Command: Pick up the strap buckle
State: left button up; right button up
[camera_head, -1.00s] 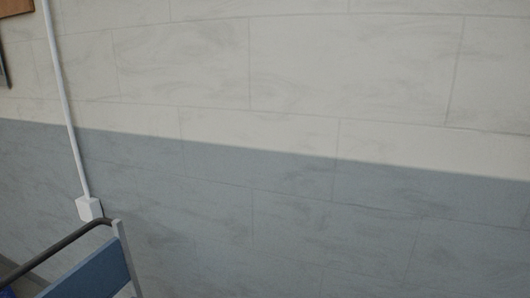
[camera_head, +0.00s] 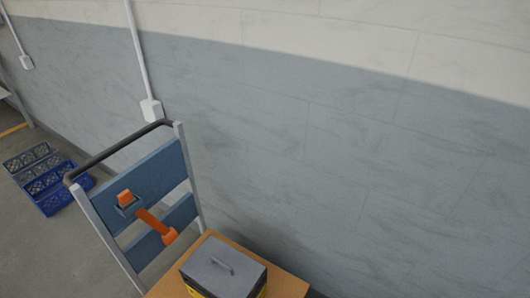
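An orange strap (camera_head: 150,219) hangs on the blue slatted back of a cart (camera_head: 163,182), in the left part of the head view. Near its upper end, on the upper blue panel, is a grey piece with orange that looks like the strap buckle (camera_head: 127,202). The strap slants down to the right to an orange lump (camera_head: 169,236) at the lower panel. Neither of my grippers shows in the head view.
A grey-lidded toolbox (camera_head: 222,266) with a handle and yellow lower part sits on the orange-brown cart deck (camera_head: 288,286). Blue and grey crates (camera_head: 58,192) stand on the floor at left. A tiled wall (camera_head: 330,130) fills the right side.

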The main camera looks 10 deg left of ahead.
aim_at(126, 199)
jog(key=u, duration=1.5)
jog(key=i+j, duration=0.1)
jog(key=j, duration=0.3)
jog(key=i+j+z, duration=0.15)
jog(key=j, duration=0.2)
jog(key=k, duration=0.05)
